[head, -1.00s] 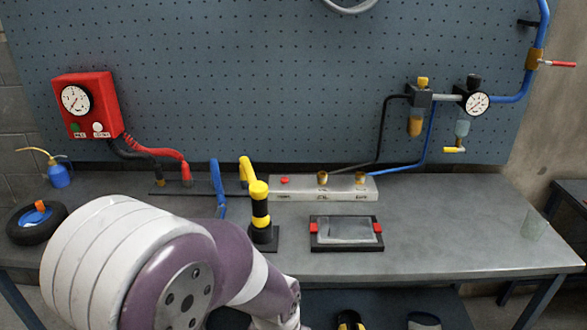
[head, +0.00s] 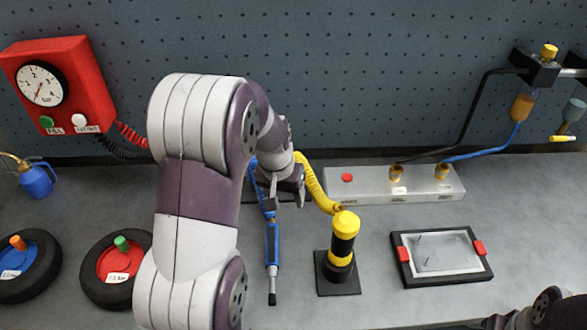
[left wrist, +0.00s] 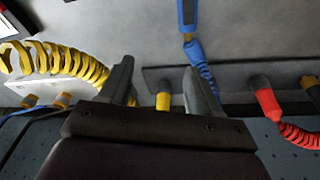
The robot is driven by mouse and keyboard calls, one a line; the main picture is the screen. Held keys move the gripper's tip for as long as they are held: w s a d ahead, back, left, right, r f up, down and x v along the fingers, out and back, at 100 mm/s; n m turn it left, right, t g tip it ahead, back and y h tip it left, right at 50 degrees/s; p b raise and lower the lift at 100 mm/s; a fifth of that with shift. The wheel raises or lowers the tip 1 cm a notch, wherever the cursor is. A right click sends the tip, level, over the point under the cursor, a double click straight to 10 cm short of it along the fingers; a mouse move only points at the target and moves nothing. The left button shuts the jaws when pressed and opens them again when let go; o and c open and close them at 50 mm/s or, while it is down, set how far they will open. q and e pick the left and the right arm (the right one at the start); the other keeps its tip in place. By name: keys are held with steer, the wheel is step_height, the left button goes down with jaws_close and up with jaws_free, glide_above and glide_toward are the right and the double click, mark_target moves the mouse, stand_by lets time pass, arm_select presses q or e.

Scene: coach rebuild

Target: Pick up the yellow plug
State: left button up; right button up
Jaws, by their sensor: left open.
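The yellow plug (left wrist: 163,101) shows in the left wrist view as a short yellow piece at the edge of a dark rail (left wrist: 230,97). In that picture it lies between the two fingers of my left gripper (left wrist: 158,75), partly covered by the gripper body. The fingers are apart and hold nothing; I cannot tell how far they are from the plug. In the head view my left gripper (head: 287,188) hangs over the bench beside the yellow coiled hose (head: 318,188), and my arm hides the plug. My right gripper is not in view.
A blue tool (head: 272,250) and a yellow-and-black tool (head: 342,247) are close by. A red plug (left wrist: 266,100) is also on the rail. A silver manifold (head: 365,183) and a framed tray (head: 438,280) stand to the right. Two wheels (head: 143,250) (head: 52,280) lie left.

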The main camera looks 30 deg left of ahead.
arm_select(q)
steer(key=w+a+r+m+t, duration=0.2)
steer(key=w+a+r+m, duration=0.25)
steer(key=w+a, duration=0.4)
steer(key=shift+n+h, duration=0.3)
steer(key=shift+n, duration=0.05)
steer(key=p+x, duration=0.1)
steer(key=x, duration=0.2)
steer(key=w+d+p+x, duration=0.1)
steer(key=x, duration=0.3)
steer(key=d+p+x, duration=0.1)
steer(key=x, duration=0.3)
steer(key=shift+w+d+r, duration=0.1)
steer(key=shift+w+r, duration=0.1)
steer(key=shift+w+f, duration=0.15)
steer(key=shift+f, duration=0.1)
steer(key=shift+r, duration=0.1)
steer(key=c, duration=1.1)
